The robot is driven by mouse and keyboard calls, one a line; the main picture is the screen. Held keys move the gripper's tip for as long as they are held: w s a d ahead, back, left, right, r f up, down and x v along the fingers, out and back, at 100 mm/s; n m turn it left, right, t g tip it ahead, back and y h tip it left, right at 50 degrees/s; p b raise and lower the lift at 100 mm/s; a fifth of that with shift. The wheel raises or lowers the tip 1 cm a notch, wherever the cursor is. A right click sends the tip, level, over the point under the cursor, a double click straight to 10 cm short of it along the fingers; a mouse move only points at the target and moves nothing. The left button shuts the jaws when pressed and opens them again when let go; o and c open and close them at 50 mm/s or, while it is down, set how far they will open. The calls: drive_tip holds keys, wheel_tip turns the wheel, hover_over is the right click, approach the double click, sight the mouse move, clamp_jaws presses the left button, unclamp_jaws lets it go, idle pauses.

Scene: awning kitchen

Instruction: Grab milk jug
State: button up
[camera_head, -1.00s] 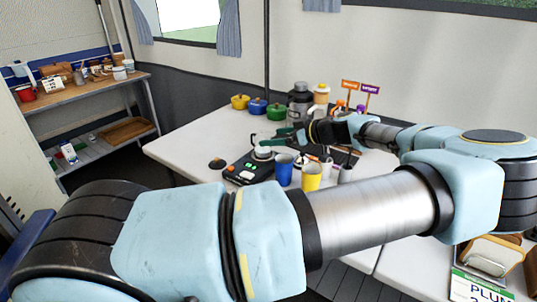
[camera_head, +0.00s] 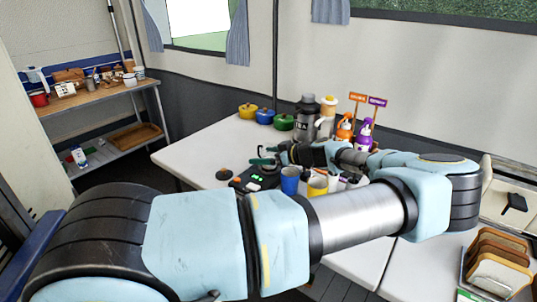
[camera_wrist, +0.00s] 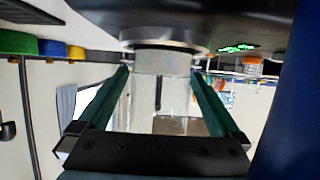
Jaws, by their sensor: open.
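My gripper (camera_head: 270,156) is over the table at the black scale (camera_head: 264,181) with green digits. In the wrist view its green fingers (camera_wrist: 160,82) are apart and point at a pale, silvery round vessel (camera_wrist: 164,62), which may be the milk jug. The vessel appears upside down there, with its wide grey end against the dark scale surface. It lies between the fingertips in the picture; I cannot tell whether they touch it. In the head view my gripper and arm mostly hide this vessel.
A blue cup (camera_head: 289,181) and a yellow cup (camera_head: 317,185) stand close to the right of the scale. Yellow, blue and green (camera_head: 283,123) lidded pots and a grey canister (camera_head: 306,118) stand behind. Bottles stand at the back right. The table's left part (camera_head: 205,150) is clear.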

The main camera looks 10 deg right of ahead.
drive_tip(key=shift+w+a+f, duration=0.25)
drive_tip(key=shift+w+a, duration=0.2)
drive_tip(key=shift+c, duration=0.4)
clamp_jaws()
